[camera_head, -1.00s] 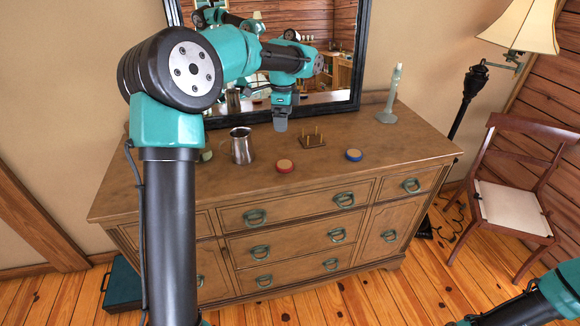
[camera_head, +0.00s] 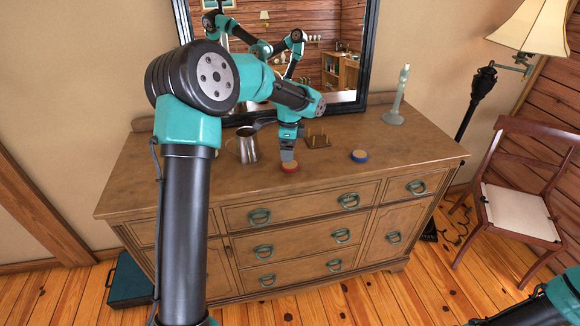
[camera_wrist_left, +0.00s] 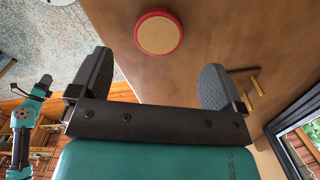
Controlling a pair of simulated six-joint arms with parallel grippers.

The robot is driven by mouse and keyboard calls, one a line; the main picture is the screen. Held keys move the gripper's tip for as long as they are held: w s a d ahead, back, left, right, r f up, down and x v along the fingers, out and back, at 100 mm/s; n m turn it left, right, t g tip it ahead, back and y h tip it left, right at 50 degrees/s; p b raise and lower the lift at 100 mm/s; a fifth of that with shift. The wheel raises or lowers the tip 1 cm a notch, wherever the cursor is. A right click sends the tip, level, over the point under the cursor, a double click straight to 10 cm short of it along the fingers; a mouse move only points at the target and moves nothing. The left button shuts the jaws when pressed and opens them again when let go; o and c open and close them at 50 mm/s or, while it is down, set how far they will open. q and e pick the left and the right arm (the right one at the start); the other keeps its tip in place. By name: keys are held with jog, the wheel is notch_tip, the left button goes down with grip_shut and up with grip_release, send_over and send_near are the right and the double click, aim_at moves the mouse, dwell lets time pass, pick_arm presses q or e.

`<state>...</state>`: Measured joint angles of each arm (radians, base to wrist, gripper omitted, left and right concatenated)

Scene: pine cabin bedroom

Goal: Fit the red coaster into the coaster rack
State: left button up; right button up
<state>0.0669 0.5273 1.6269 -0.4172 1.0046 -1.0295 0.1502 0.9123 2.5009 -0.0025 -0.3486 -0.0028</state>
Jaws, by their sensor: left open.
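The red coaster (camera_head: 290,168), round with a tan top and red rim, lies flat on the dresser top. My left gripper (camera_head: 288,156) hangs just above and behind it, pointing down, and partly overlaps it in the head view. In the left wrist view the jaws (camera_wrist_left: 158,80) are wide apart and empty, with the red coaster (camera_wrist_left: 158,34) beyond the fingertips. The coaster rack (camera_head: 318,141), a small wooden base with upright pegs, stands behind and to the right of the coaster. Its pegs (camera_wrist_left: 250,82) show beside the right finger in the wrist view. My right gripper is not visible.
A blue coaster (camera_head: 359,156) lies to the right of the rack. A metal mug (camera_head: 246,146) stands left of the gripper. A pale green candlestick (camera_head: 398,96) stands at the back right, and the mirror (camera_head: 372,50) rises behind. The dresser's right front is clear.

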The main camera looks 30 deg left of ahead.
aim_at(290, 164)
pick_arm(q)
jog(key=shift+f, duration=0.6)
jog(key=shift+f, duration=0.1)
jog(key=shift+d+f, duration=0.1)
jog(key=shift+f, duration=2.35)
jog(key=c, duration=1)
